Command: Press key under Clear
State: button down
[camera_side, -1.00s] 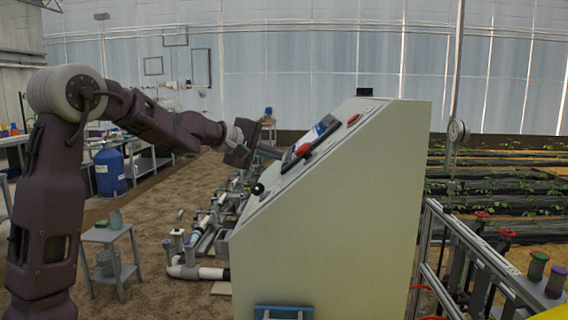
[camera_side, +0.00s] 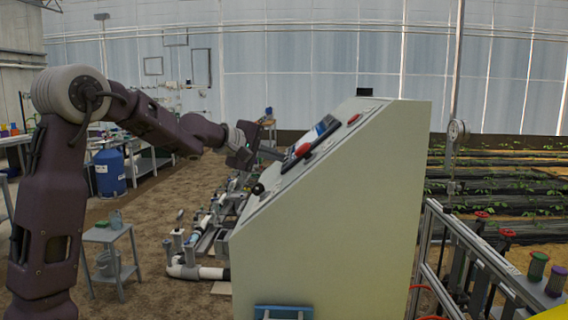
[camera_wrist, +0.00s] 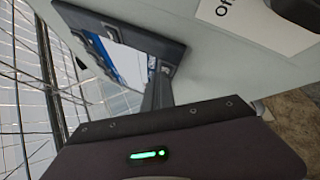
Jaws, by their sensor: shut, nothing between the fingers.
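A control unit with a dark frame and a blue-and-white screen (camera_wrist: 128,62) is mounted on the sloped console face; it also shows edge-on in the side view (camera_side: 326,125). Grey key-like parts line its frame, but no wording is legible, so I cannot pick out Clear or the key under it. My gripper (camera_wrist: 158,88) is shut and empty, its fingers overlapping the unit's lower right edge in the wrist view. In the side view my gripper (camera_side: 269,153) is close to the console face, below the unit. Whether the tips touch anything is unclear.
The pale console (camera_side: 330,205) has a red knob (camera_side: 302,149) and a black ball-ended part (camera_side: 258,189) standing out from its face. A white label (camera_wrist: 256,22) lies beside a black part (camera_wrist: 299,10) in the wrist view. Pipework (camera_side: 195,255) stands left of the console.

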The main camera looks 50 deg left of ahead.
jog(key=shift+s+a+r, duration=0.35)
jog(key=shift+r, duration=0.2)
jog(key=shift+s+a+r, duration=0.4)
jog(key=shift+r, duration=0.2)
jog(key=shift+s+a+r, duration=0.35)
jog(key=shift+s+r, duration=0.05)
jog(key=shift+r, duration=0.25)
jog(key=shift+s+a+r, duration=0.4)
jog(key=shift+r, duration=0.2)
